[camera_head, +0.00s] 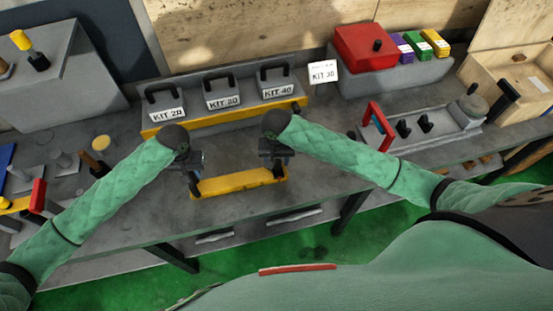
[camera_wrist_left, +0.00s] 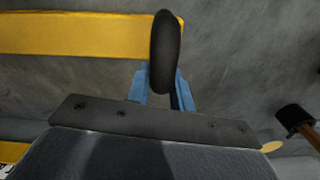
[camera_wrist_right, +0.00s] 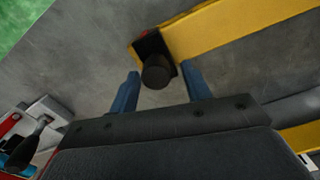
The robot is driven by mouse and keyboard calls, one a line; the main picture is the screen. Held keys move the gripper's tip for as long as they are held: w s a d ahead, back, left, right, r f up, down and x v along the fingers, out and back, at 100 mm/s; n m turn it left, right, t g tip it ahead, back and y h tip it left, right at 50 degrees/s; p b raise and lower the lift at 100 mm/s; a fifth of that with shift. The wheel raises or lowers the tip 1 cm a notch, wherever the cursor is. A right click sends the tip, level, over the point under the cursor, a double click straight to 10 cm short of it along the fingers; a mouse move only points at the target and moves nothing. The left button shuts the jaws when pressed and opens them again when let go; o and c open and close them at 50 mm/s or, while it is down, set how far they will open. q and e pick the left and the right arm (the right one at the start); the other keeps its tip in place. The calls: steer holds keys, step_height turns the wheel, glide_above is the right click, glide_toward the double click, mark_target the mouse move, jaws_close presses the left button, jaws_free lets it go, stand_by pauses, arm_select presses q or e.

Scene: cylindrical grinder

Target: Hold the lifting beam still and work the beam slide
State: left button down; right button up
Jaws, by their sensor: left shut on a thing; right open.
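The yellow lifting beam (camera_head: 238,181) lies level on the grey bench top near its front edge. My left gripper (camera_head: 193,178) is shut on the black upright handle (camera_wrist_left: 165,50) at the beam's left end, with its blue fingers on either side. At the right end is the beam slide, a black block with a round black knob (camera_wrist_right: 156,72) and a small red patch beside it. My right gripper (camera_wrist_right: 160,85) is open, with the knob between its fingertips, and I see gaps to both fingers. In the head view my right gripper (camera_head: 276,168) is over that end.
Behind the beam a yellow rail (camera_head: 220,119) runs before several kit weights (camera_head: 223,92). A red box (camera_head: 364,47) stands on a grey block at back right. A tray with a red handle (camera_head: 378,118) is on the right. Hammer-like tools (camera_head: 93,164) lie left.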

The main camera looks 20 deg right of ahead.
steer(key=shift+c, duration=0.2)
jaws_close()
steer(key=shift+a, duration=3.05)
steer(key=shift+o, duration=0.2)
jaws_free()
steer(key=shift+r, duration=0.15)
step_height(320, 180, up, 12)
arm_select(q)
steer(key=c, duration=1.1)
jaws_free()
steer(key=shift+c, duration=0.2)
